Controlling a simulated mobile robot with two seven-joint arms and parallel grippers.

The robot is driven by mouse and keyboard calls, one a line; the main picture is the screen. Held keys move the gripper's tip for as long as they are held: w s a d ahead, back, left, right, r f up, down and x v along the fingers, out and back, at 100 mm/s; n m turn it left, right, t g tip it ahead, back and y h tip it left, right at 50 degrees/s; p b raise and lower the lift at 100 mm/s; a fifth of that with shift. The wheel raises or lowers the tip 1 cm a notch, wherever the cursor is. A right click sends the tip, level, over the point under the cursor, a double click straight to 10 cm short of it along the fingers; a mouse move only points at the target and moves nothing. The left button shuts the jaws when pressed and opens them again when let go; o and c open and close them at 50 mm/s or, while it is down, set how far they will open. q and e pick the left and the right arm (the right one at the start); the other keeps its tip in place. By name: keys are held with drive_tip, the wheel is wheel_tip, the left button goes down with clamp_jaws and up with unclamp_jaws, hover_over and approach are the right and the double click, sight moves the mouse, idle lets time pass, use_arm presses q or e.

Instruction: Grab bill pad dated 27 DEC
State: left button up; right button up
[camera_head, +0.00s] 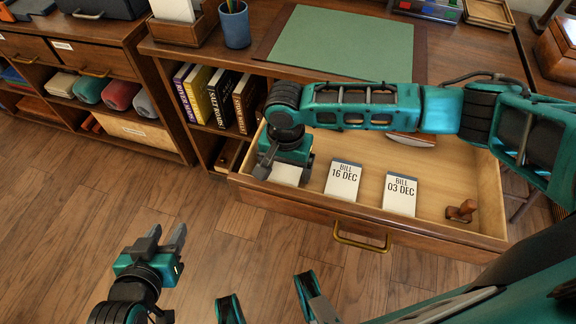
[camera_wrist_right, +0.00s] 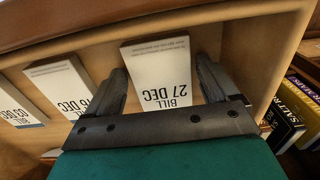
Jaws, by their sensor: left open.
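The bill pad dated 27 DEC (camera_wrist_right: 160,72) is a white block in the open drawer; its text is upside down in the right wrist view. In the head view only part of this pad (camera_head: 287,174) shows beneath my right gripper (camera_head: 282,176). My right gripper is open, with one finger on each side of the pad; I cannot tell whether they touch it. The pads dated 16 DEC (camera_head: 343,181) and 03 DEC (camera_head: 400,194) lie to its right in the head view. My left gripper (camera_head: 163,243) is open and empty above the floor.
The drawer (camera_head: 455,170) is pulled out from the desk and also holds a wooden stamp (camera_head: 461,211). Books (camera_head: 215,97) stand on a shelf to its left. A blue cup (camera_head: 234,26) and a green desk mat (camera_head: 340,45) are on the desktop.

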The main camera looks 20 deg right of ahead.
drive_tip(key=c, duration=0.8)
drive_tip(key=shift+c, duration=0.2)
drive_tip(key=shift+r, duration=0.1)
